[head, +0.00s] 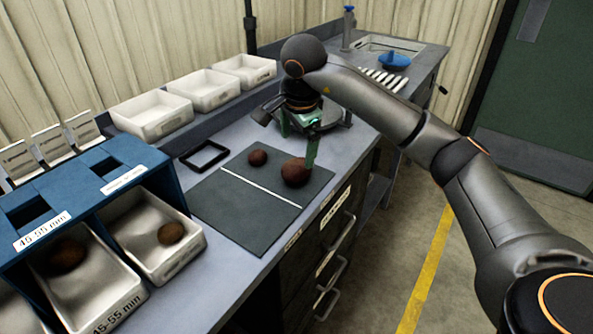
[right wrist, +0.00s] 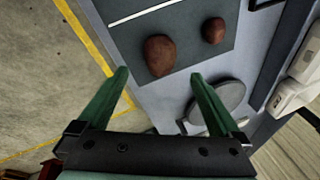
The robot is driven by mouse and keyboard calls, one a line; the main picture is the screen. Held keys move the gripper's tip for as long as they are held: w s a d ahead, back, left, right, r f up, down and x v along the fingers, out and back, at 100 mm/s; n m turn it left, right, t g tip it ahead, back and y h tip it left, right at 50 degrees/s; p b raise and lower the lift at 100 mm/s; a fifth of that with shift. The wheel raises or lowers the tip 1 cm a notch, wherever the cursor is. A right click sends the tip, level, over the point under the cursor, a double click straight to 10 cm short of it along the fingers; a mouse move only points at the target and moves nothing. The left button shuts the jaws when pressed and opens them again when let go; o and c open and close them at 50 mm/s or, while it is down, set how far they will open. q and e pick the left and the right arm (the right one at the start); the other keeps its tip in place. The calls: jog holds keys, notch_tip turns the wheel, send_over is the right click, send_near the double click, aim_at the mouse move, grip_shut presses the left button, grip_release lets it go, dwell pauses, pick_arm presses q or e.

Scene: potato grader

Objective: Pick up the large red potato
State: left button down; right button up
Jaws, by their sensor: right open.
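The large red potato (head: 295,172) lies on the dark mat (head: 245,228), near its far right corner. A smaller red potato (head: 258,157) lies on the same mat to its left. My right gripper (head: 298,145) is above the far end of the mat, with one green finger showing close beside the large potato in the head view. In the right wrist view its two green fingers (right wrist: 164,84) are apart and empty, and the large potato (right wrist: 159,55) shows beyond the fingertips, between their lines. The smaller potato (right wrist: 213,30) is to its right there. My left gripper is not in view.
A blue sizing stand (head: 90,175) with white bins, some holding potatoes, is at the left. White trays (head: 150,114) line the back. A black square frame (head: 204,155) lies beside the mat. A round grey plate (right wrist: 222,95) is near my right finger.

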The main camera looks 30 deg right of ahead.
aim_at(297, 163)
jog(key=x, duration=0.4)
jog(key=shift+f, duration=0.1)
jog(key=x, duration=0.5)
jog(key=shift+w+d, duration=0.1)
jog(key=shift+d, duration=0.1)
jog(key=shift+c, duration=0.2)
jog(key=c, duration=1.5)
